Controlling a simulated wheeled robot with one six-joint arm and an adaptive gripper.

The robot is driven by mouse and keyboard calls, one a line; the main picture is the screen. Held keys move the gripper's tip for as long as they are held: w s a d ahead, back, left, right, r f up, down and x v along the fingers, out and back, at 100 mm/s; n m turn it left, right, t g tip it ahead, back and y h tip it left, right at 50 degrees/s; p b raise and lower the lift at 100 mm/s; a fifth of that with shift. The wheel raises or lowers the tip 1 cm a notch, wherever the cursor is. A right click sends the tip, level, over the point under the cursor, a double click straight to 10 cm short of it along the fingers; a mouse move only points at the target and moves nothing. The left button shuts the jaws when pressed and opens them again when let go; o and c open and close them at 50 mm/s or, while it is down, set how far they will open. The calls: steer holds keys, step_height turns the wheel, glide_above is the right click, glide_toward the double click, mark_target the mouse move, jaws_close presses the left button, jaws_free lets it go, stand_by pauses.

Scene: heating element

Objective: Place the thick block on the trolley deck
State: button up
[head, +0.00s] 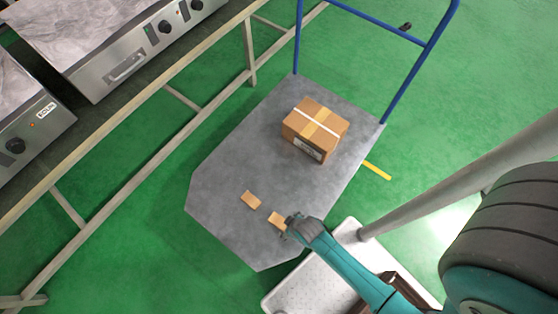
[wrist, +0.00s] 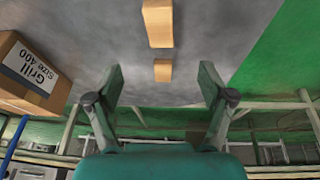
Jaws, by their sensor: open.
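Two small light-wood blocks lie on the grey trolley deck (head: 222,168) in the head view. One block (head: 251,200) lies a little to the left; the other block (head: 277,220) is right beside my gripper (head: 288,227). I cannot tell by sight which is the thick one. In the wrist view, a larger-looking block (wrist: 158,22) is at the top edge, cut off. A smaller-looking block (wrist: 162,70) appears below it, in the gap between my gripper's fingertips (wrist: 161,68). My gripper is open, with nothing held between the fingers.
A cardboard box (head: 315,129) stands on the deck near the blue handle (head: 407,75); it also shows in the wrist view (wrist: 30,75). A bench (head: 160,68) with metal heating units (head: 120,40) runs along the left. Much of the deck is clear.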

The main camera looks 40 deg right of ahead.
mark_target(279, 221)
steer(key=w+f+g, duration=0.4)
steer(key=w+f, duration=0.1)
steer(key=w, duration=0.1)
steer(key=shift+n, duration=0.3)
steer(key=shift+f, duration=5.15)
steer(key=c, duration=1.4)
steer(key=shift+r, duration=0.1)
steer(key=shift+r, duration=4.95)
steer(key=shift+w, duration=0.1)
